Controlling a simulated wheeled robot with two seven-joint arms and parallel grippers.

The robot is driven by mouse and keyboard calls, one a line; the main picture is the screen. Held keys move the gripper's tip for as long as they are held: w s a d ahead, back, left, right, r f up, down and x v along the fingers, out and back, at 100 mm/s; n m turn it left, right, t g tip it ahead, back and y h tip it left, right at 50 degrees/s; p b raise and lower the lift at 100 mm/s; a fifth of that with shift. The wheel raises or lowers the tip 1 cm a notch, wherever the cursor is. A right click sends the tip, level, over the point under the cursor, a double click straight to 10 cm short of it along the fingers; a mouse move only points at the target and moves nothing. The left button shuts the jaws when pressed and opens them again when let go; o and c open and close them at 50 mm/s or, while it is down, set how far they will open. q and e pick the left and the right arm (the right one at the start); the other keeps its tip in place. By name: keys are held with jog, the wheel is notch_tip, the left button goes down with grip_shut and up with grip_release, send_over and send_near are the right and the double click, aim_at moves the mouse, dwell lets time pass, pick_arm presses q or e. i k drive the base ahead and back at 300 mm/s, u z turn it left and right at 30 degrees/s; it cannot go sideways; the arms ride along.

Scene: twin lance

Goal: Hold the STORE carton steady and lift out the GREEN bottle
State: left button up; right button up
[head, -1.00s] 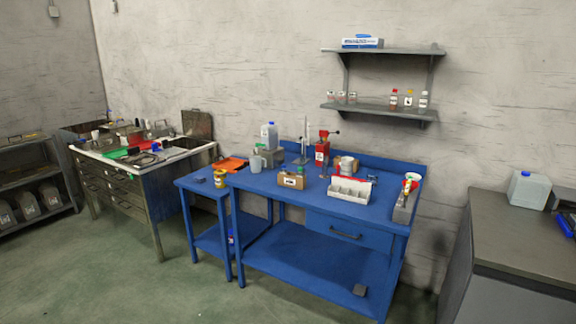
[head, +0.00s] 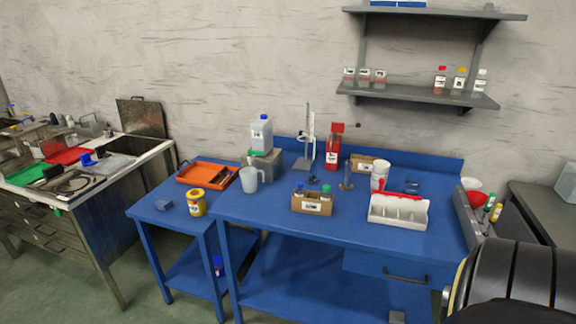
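A small brown open-topped carton (head: 312,207) with a white label stands upright near the front of the blue workbench, left of its middle. The label is too small to read. A green-capped bottle (head: 326,190) stands in its right part, and its lower part is hidden by the carton wall. A blue cap (head: 299,188) shows in the carton's left part. Neither of my grippers is in view, and nothing is touching the carton.
A white divided tray (head: 397,212) stands to the carton's right, a translucent jug (head: 249,180) to its left. Behind are a retort stand (head: 306,150), a red device (head: 333,150) and another brown box (head: 362,164). The blue bench (head: 280,222) is bare around the carton's front.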

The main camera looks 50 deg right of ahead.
aim_at(326, 196)
jog(key=z, duration=0.5)
jog(key=i, duration=1.4)
jog(key=z, duration=1.1)
